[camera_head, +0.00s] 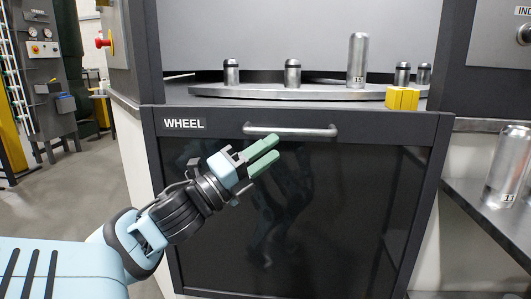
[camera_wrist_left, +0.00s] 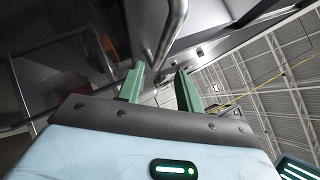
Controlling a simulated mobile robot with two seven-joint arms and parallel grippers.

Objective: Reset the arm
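My left gripper (camera_head: 263,157) is in front of the dark cabinet door marked WHEEL, just below the left end of its metal handle (camera_head: 290,131). Its two green fingers are apart with nothing between them. In the left wrist view the same fingers (camera_wrist_left: 160,88) are spread, and the bent end of the handle (camera_wrist_left: 170,35) shows beyond them. I cannot tell whether a finger touches the handle. My right gripper is in neither view.
Above the door (camera_head: 330,220), a round wheel plate (camera_head: 290,92) carries a tall can (camera_head: 357,60) and several short metal posts. A yellow block (camera_head: 402,98) sits at its front right. Another can (camera_head: 507,165) stands on the right shelf (camera_head: 490,215). Open floor (camera_head: 70,205) lies at left.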

